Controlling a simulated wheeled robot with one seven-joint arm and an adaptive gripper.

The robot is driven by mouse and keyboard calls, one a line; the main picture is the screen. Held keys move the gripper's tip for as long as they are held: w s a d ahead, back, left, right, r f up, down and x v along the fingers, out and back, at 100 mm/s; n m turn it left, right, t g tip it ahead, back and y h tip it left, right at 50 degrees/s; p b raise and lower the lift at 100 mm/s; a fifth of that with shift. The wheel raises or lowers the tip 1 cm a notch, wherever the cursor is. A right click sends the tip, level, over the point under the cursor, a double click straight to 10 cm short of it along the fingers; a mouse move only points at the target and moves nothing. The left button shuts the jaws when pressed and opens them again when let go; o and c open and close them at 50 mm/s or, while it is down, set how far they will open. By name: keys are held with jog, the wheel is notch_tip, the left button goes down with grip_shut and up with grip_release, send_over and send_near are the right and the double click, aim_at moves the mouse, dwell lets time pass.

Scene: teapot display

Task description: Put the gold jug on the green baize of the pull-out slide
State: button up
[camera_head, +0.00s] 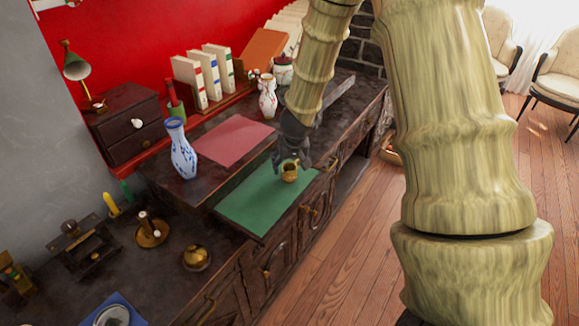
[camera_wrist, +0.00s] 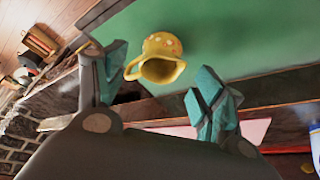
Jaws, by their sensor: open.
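The small gold jug (camera_head: 289,172) stands upright, as far as I can see, on the green baize (camera_head: 258,208) of the pull-out slide, near its far right corner. In the wrist view the jug (camera_wrist: 160,64) shows its open mouth against the green baize (camera_wrist: 235,35). My gripper (camera_head: 291,160) is directly above and behind the jug, fingers pointing down. In the wrist view my gripper (camera_wrist: 161,78) has its teal-tipped fingers spread wide, one on each side of the jug, with visible gaps. The jug's underside is hidden.
A blue-and-white vase (camera_head: 182,150) and a red mat (camera_head: 233,140) are on the desk behind the slide. A brass bell (camera_head: 197,258) and candlestick (camera_head: 151,231) stand to the left. Most of the baize left of the jug is bare.

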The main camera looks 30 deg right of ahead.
jog(key=p+v, duration=0.1)
jog(key=v, duration=0.7)
jog(key=shift+r, duration=0.15)
